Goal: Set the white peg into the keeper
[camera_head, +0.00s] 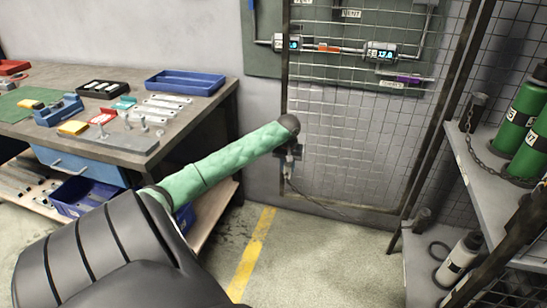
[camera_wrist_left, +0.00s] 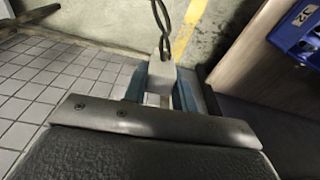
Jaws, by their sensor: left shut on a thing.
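My left arm, in a green sleeve, reaches from the lower left of the head view. My left gripper (camera_head: 289,153) is at its far end, small and dark, in front of the left edge of the mesh gate. In the left wrist view, its teal fingers (camera_wrist_left: 161,90) are shut on the white peg (camera_wrist_left: 160,76), a pale block with a dark chain (camera_wrist_left: 163,28) linked to its far end. The peg is too small to make out clearly in the head view. I cannot pick out the keeper with certainty. My right gripper is not in view.
The mesh gate (camera_head: 350,150) stands close beside the gripper. A workbench (camera_head: 215,110) with a blue tray (camera_head: 185,81) and loose parts is at left. A shelf (camera_head: 485,180) with green cylinders (camera_head: 522,125) is at right. Floor with a yellow line (camera_head: 250,255) is clear between.

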